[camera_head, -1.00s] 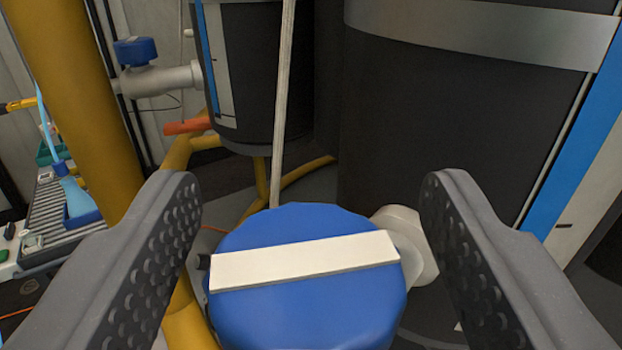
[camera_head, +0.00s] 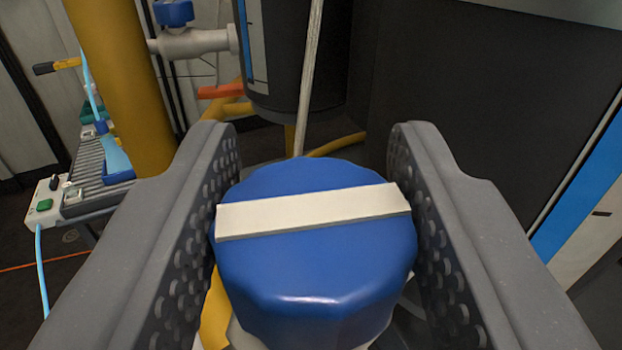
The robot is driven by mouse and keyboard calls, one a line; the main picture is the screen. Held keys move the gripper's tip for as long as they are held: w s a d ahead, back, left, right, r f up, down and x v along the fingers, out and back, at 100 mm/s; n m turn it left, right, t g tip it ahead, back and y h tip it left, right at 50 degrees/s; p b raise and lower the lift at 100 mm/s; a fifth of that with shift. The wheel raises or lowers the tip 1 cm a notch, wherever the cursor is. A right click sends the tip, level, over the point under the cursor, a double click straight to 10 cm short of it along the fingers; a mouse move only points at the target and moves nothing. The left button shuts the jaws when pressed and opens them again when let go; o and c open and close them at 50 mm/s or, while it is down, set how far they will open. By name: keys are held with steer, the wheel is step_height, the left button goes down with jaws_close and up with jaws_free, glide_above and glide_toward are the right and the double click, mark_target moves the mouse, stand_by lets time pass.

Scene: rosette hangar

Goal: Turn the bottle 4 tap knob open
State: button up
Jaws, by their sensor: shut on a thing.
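A blue faceted tap knob (camera_head: 315,275) with a white bar (camera_head: 315,211) across its top fills the lower middle of the head camera view. The white bar runs nearly left to right, its right end slightly higher. My gripper (camera_head: 315,190) has one perforated grey finger on each side of the knob and is shut on it. The knob hides most of its valve body and pipe. I see no number on the knob.
A second blue knob (camera_head: 174,13) sits on a white pipe at the upper left. Dark cylinders (camera_head: 470,110) stand behind. A yellow post (camera_head: 122,90) and a roller conveyor (camera_head: 90,180) are at left. A thin pale rod (camera_head: 309,75) rises behind the knob.

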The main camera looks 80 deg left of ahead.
steer(key=shift+w+d+r+n+g+p, duration=0.15)
steer(key=shift+n+g+p, duration=0.35)
steer(key=shift+g+p, duration=0.45)
steer(key=shift+a+r+n+g+p, duration=0.15)
steer(key=shift+n+g+p, duration=0.45)
steer(key=shift+p, duration=0.55)
steer(key=shift+d+f+n+g+p, duration=0.1)
steer(key=shift+n+g+p, duration=0.3)
steer(key=shift+g+p, duration=0.4)
steer(key=o, duration=0.9)
steer(key=shift+o, duration=0.3)
steer(key=shift+f, duration=0.15)
steer(key=w+d, duration=0.1)
steer(key=d, duration=1.2)
steer(key=shift+w+d+b, duration=0.15)
steer(key=shift+d+b, duration=0.2)
steer(key=shift+d, duration=0.05)
